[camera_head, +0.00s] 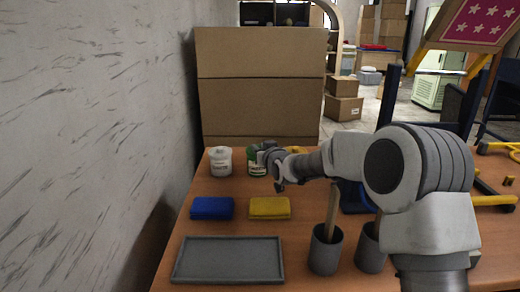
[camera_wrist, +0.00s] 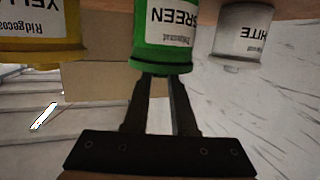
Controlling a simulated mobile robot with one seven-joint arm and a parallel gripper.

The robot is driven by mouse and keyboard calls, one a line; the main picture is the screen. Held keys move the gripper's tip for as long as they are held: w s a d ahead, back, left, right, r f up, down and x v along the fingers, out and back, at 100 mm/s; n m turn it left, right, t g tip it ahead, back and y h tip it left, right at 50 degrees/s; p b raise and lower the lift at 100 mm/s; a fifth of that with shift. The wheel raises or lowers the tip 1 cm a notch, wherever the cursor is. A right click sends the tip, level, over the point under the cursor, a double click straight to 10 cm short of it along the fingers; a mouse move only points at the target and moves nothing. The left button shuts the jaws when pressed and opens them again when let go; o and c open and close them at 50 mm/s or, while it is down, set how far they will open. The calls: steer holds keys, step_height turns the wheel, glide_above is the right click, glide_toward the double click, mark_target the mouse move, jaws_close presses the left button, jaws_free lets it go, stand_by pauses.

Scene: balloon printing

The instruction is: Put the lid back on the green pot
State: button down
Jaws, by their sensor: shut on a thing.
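The green pot (camera_wrist: 165,32) appears upside down in the wrist view, its label reading GREEN. In the head view the green pot (camera_head: 256,162) stands at the back of the table, partly hidden by my gripper (camera_head: 279,172). The dark green lid (camera_wrist: 160,68) shows as a band along the pot's rim. My gripper (camera_wrist: 162,78) is at this rim with its fingers close together, shut on the lid. The lid is in line with the pot, but I cannot tell whether it is fully seated.
A white pot (camera_head: 220,161) stands left of the green one. A yellow pot (camera_wrist: 40,28) shows in the wrist view. Blue (camera_head: 212,208) and yellow cloths (camera_head: 269,207), a grey tray (camera_head: 228,260) and grey cups (camera_head: 326,252) lie nearer. A cardboard box (camera_head: 260,85) stands behind.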

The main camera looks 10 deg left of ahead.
steer(key=shift+c, duration=0.8)
jaws_free()
steer(key=shift+r, duration=0.1)
steer(key=shift+r+p, duration=1.45)
steer(key=shift+r, duration=1.95)
steer(key=shift+c, duration=0.2)
jaws_close()
